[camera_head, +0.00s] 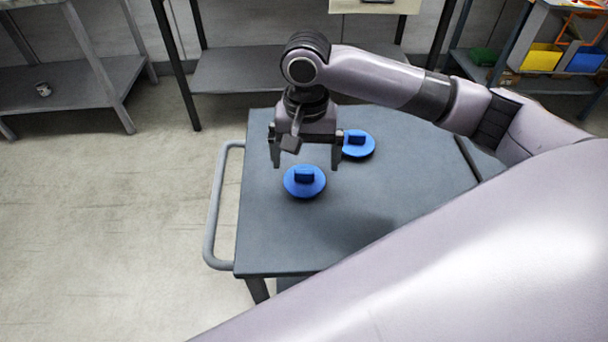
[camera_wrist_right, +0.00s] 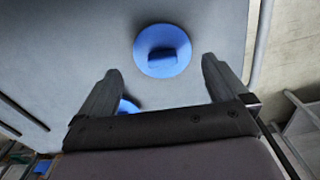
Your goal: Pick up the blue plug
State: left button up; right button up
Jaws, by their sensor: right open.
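Two blue plugs lie on the grey cart top (camera_head: 400,210), each a round disc with a raised block handle. The nearer blue plug (camera_head: 305,182) is fully visible; it also shows in the right wrist view (camera_wrist_right: 162,51), just beyond and between the fingertips. The farther blue plug (camera_head: 359,144) is partly behind my right gripper; a sliver of it shows beside the left finger in the right wrist view (camera_wrist_right: 127,106). My right gripper (camera_head: 305,162) points down above the cart, open and empty, over the area just behind the nearer plug. My left gripper is not in view.
The cart has a push handle (camera_head: 214,210) along its left side. Its top is bare around the plugs. Shelves stand at the back; the right one (camera_head: 530,75) holds yellow and blue bins. Open floor (camera_head: 110,220) lies to the left.

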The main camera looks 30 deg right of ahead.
aim_at(305, 170)
jog(key=f, duration=0.5)
jog(key=shift+w+f, duration=0.25)
jog(key=shift+w, duration=0.05)
jog(key=shift+c, duration=0.3)
jog(key=c, duration=0.7)
jog(key=shift+r, duration=0.1)
